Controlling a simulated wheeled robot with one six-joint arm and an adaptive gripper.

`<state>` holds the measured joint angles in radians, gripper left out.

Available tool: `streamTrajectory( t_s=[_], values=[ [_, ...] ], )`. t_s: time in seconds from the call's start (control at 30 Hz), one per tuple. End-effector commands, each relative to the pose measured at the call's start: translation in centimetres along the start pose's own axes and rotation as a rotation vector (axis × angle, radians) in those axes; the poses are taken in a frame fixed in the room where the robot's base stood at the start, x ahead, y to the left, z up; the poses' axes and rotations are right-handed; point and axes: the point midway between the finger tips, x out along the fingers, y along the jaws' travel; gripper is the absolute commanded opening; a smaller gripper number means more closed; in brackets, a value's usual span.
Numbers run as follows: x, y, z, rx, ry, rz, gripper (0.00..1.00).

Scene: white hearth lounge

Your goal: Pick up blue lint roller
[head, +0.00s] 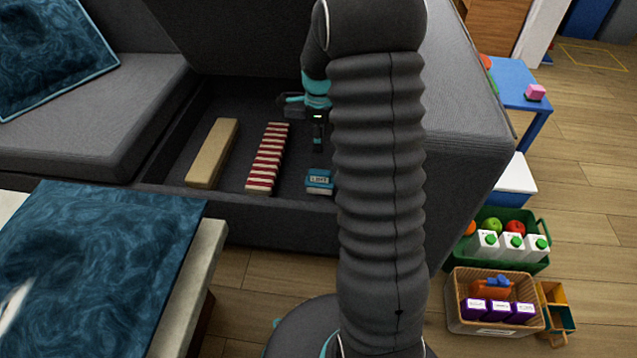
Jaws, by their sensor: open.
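A teal-blue item with a pale label (319,181), which looks like the blue lint roller, lies in the open storage well of the grey sofa, near its front wall. Its right side is close to my arm, which may cover part of it. My gripper (318,143) hangs down into the well, behind and above this item, apart from it in the picture. The gripper is open, with nothing seen in it. My arm hides the right part of the well.
A tan block (212,153) and a red-and-white striped item (268,158) lie left of the roller in the well. The well's front wall (240,207) and raised lid bound it. A table with a blue cloth (100,250) stands front left; baskets (492,325) stand right.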

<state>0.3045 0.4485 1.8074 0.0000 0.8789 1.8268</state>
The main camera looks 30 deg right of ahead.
Motion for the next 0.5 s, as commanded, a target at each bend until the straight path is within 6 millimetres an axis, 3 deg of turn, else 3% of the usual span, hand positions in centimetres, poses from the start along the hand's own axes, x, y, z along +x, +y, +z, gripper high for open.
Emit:
streamTrajectory(
  t_s=[0.5],
  values=[
    [7.9, -0.3, -0.2, 0.035, 0.002, 0.009, 0.56]
  ],
)
